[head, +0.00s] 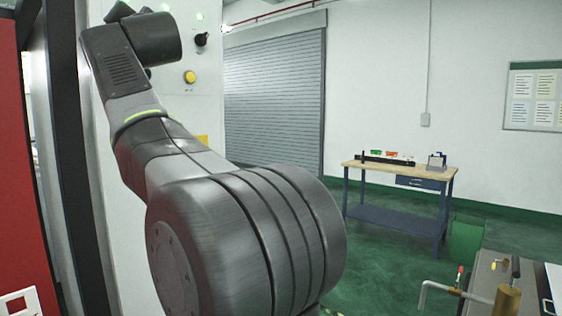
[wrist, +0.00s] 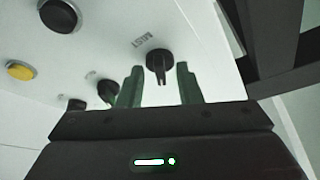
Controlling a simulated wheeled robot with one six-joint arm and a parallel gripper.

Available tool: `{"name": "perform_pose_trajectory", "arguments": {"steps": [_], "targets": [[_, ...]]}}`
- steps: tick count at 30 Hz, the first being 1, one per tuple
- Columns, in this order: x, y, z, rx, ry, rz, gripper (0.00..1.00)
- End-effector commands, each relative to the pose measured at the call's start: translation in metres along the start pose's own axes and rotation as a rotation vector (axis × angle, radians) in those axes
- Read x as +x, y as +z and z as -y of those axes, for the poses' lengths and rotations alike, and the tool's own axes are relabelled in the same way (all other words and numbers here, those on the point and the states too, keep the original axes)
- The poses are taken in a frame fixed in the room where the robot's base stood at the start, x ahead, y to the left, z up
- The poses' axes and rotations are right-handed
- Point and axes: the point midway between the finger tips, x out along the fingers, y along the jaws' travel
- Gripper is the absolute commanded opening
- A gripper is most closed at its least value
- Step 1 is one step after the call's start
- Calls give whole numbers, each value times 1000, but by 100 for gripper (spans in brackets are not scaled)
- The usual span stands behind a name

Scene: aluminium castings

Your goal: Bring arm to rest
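My arm (head: 250,235) is raised in the left half of the head view, bent up in front of a pale control panel (head: 208,110). My gripper is hidden behind the arm there. In the wrist view my gripper (wrist: 159,70) has its two green fingers apart, with nothing held. A black knob (wrist: 160,62) on the panel shows between the fingertips, under a short printed label. I cannot tell whether the fingers touch it.
The panel also carries a yellow button (wrist: 20,71), a round black control (wrist: 60,15) and another black knob (wrist: 108,90). A red machine side (head: 25,190) stands at far left. A workbench (head: 400,172) stands at the back, with open green floor (head: 375,262) before it.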

Motion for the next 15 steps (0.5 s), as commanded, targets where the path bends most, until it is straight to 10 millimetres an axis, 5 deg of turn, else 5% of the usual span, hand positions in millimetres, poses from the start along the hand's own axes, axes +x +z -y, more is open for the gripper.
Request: {"name": "perform_pose_trajectory", "arguments": {"steps": [15], "targets": [[-1,1,0,-1,-1,0,32]]}}
